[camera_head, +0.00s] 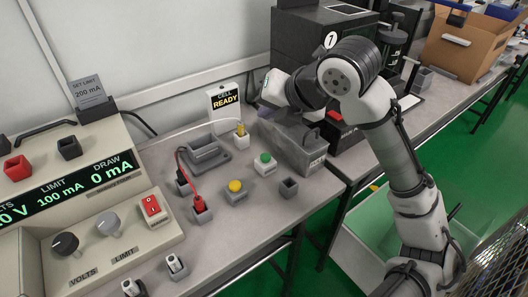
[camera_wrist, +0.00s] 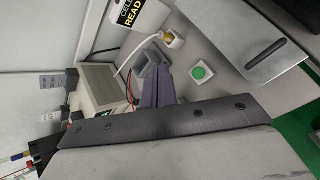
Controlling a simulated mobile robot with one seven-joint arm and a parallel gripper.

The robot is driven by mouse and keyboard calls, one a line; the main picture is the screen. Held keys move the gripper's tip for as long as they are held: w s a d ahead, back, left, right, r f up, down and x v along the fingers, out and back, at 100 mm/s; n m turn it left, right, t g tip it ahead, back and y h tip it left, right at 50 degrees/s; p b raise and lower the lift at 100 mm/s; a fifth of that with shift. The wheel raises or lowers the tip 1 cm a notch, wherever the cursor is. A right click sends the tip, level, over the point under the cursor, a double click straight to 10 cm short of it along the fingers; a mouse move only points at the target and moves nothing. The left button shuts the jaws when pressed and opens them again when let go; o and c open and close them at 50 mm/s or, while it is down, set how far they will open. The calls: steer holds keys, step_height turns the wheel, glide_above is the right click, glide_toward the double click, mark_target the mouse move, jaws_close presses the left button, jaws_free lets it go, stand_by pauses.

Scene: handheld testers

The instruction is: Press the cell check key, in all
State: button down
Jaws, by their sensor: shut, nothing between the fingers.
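A green round button (camera_head: 265,158) on a pale square base sits on the bench, and it also shows in the wrist view (camera_wrist: 198,73). A yellow round button (camera_head: 235,186) on a grey base sits nearer the front. I cannot read a label on either, so I cannot tell which is the cell check key. A small sign (camera_head: 225,99) behind them reads "CELL READY". My gripper (camera_wrist: 158,84) is shut and empty, above the bench and apart from the green button in the wrist view. In the head view its fingertips are hard to make out.
A grey cradle (camera_head: 206,154) and a red lead (camera_head: 190,180) lie left of the buttons. A power supply (camera_head: 70,205) reading "LIMIT 100 mA, DRAW 0 mA" fills the left. A small empty holder (camera_head: 289,187) stands near the front edge.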

mark_target(269, 159)
steer(key=shift+d+f, duration=0.1)
stand_by(0.3)
step_height(269, 159, down, 9)
steer(key=b, duration=0.7)
steer(key=shift+r, duration=0.2)
stand_by(1.5)
steer(key=shift+f+b, duration=0.35)
steer(key=shift+f, duration=0.05)
steer(key=shift+f+b, duration=0.45)
steer(key=shift+f, duration=0.05)
stand_by(0.6)
steer(key=shift+r+p, duration=0.65)
steer(key=shift+r, duration=0.25)
steer(key=shift+r, duration=0.1)
